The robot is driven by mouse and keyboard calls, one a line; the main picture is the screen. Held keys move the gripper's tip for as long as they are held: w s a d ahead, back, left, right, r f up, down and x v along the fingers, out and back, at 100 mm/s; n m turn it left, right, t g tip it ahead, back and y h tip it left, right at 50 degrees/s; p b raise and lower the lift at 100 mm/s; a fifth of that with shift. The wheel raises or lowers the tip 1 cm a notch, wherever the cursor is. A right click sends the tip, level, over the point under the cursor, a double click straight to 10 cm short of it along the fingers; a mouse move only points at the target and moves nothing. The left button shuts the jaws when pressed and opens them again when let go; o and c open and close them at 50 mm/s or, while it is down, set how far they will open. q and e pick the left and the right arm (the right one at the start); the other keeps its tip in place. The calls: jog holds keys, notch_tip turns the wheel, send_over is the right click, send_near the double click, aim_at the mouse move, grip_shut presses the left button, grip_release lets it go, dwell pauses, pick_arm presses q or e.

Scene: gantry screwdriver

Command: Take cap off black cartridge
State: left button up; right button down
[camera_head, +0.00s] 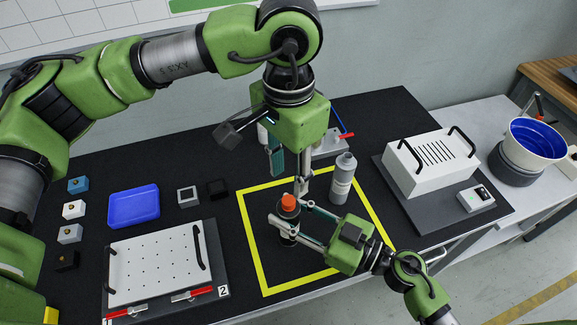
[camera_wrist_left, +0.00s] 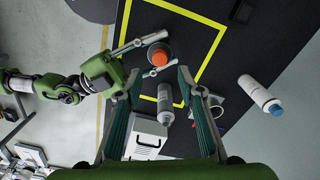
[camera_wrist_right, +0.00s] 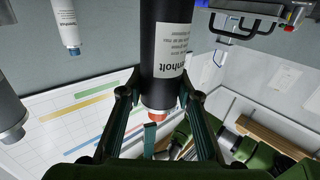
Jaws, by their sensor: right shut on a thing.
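The black cartridge (camera_head: 288,222) stands upright inside the yellow outline, with its orange cap (camera_head: 289,202) on top. My right gripper (camera_head: 290,228) is shut on the cartridge body from the right. In the right wrist view the black cartridge (camera_wrist_right: 165,50) with its white label lies between the fingers, and the orange cap (camera_wrist_right: 160,117) shows at its lower end. My left gripper (camera_head: 289,172) points down above the cap, open and empty. In the left wrist view the orange cap (camera_wrist_left: 159,55) is seen beyond the spread fingers, apart from them.
A grey bottle (camera_head: 342,182) stands close by on the right. A white bottle with a blue cap (camera_wrist_left: 255,92) shows in the left wrist view. A blue tray (camera_head: 134,206), a white perforated plate (camera_head: 155,266) and small blocks lie left. A white box (camera_head: 432,162) is at right.

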aim_at(289, 199)
pick_arm(q)
notch_tip(289, 199, down, 7)
jog(key=shift+f, duration=0.1)
dwell(0.3)
grip_shut()
